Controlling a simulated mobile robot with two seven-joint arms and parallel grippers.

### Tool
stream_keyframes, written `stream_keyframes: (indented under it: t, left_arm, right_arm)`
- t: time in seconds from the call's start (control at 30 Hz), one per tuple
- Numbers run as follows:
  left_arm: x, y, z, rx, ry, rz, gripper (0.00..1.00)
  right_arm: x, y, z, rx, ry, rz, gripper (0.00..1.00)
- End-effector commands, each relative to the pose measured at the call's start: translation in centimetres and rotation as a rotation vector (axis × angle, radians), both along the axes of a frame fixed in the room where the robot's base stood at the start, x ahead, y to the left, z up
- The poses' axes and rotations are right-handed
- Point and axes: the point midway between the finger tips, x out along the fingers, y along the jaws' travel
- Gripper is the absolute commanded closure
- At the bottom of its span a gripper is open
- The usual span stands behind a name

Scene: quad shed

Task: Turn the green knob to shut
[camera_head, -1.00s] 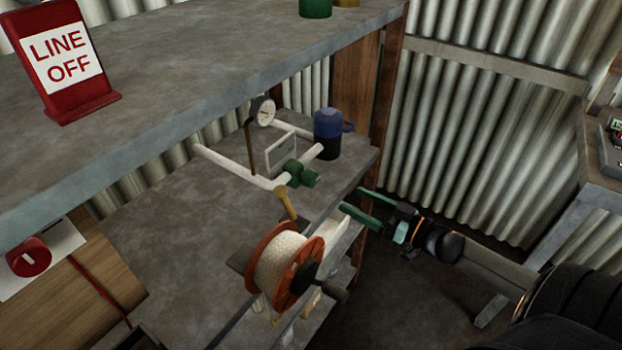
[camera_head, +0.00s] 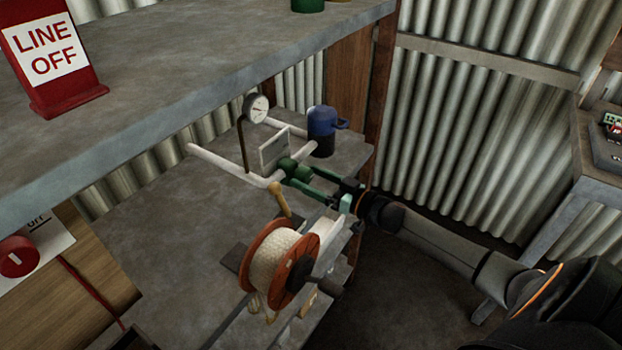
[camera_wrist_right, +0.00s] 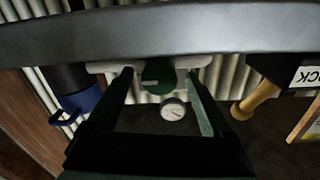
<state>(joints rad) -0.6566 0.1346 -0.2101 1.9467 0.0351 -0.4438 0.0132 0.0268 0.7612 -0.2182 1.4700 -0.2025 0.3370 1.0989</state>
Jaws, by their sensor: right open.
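The green knob (camera_head: 288,164) sits on the white pipe (camera_head: 228,165) on the grey shelf, partly hidden by my right gripper. My right gripper (camera_head: 306,179) reaches in from the right with its green fingers at the knob. In the right wrist view the green knob (camera_wrist_right: 157,74) shows between the two open fingertips (camera_wrist_right: 160,80), with visible room on both sides. I cannot tell how far the fingers extend past it or whether they touch it. My left gripper is not in view.
A round gauge (camera_head: 256,108) and a small pale-framed plate (camera_head: 274,150) stand by the pipe. A blue mug (camera_head: 322,128) is behind the knob. An upper shelf (camera_head: 190,85) overhangs at left.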

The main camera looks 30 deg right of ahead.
Motion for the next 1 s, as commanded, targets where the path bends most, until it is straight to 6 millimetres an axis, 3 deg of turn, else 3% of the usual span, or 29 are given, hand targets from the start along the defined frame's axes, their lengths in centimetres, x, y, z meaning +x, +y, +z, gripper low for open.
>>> stream_keyframes:
  t: [0.3, 1.0]
  left_arm:
    - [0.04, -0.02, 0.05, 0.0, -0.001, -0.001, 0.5]
    - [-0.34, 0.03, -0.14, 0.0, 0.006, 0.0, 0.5]
  right_arm:
    - [0.16, 0.06, 0.02, 0.0, 0.0, 0.0, 0.17]
    - [0.12, 0.09, 0.0, 0.0, 0.0, 0.001, 0.96]
